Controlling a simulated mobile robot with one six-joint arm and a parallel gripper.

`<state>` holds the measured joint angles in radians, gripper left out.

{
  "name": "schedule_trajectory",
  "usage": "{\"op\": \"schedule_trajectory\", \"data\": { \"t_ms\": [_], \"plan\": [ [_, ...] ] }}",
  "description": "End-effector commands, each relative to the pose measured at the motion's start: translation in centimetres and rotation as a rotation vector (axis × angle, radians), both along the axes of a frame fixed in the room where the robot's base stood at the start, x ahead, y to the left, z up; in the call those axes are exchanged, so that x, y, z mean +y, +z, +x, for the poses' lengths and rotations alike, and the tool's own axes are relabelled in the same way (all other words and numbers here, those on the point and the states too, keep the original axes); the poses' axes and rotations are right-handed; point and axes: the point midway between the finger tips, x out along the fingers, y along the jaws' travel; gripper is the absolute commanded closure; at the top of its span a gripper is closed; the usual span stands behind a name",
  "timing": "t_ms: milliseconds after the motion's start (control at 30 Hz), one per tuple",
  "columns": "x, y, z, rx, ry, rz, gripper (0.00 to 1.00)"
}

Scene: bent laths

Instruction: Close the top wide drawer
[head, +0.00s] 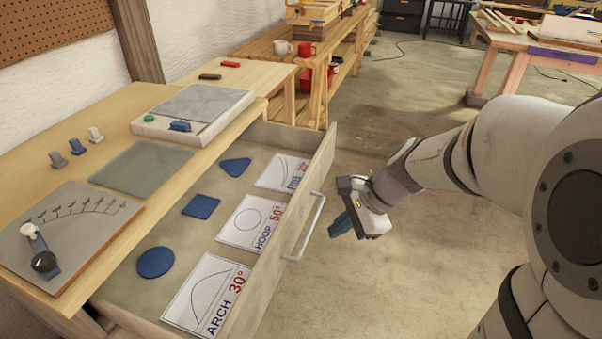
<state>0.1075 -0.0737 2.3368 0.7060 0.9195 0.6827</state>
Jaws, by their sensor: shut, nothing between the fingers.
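The top wide drawer (262,307) is pulled out from under the wooden bench. Its front carries a silver bar handle (306,228). Inside lie a blue disc (156,262), a blue square (201,206), a blue triangle (235,166) and cards marked ARCH (207,292), HOOP (251,222) and RIB (284,172). My gripper (340,227) is shut and empty. In the picture it is just right of the handle, outside the drawer front, with a gap between them. I cannot tell its exact height against the handle.
A shelf bench with mugs stands behind. The concrete floor (400,290) right of the drawer is clear.

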Motion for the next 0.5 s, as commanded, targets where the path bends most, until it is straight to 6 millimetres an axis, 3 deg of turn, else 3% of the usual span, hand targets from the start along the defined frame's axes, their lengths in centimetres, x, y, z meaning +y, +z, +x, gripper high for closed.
{"op": "schedule_trajectory", "data": {
  "t_ms": [33,100,300,500],
  "plan": [
    [0.2,-3.2,1.7,0.067,-0.129,0.076,1.0],
    [0.5,-4.6,3.6,0.146,-0.287,0.17,1.0],
    [0.7,-6.6,6.7,0.272,-0.526,0.316,1.0],
    [2.2,-8.1,7.5,0.288,-0.55,0.332,1.0]
  ]
}}
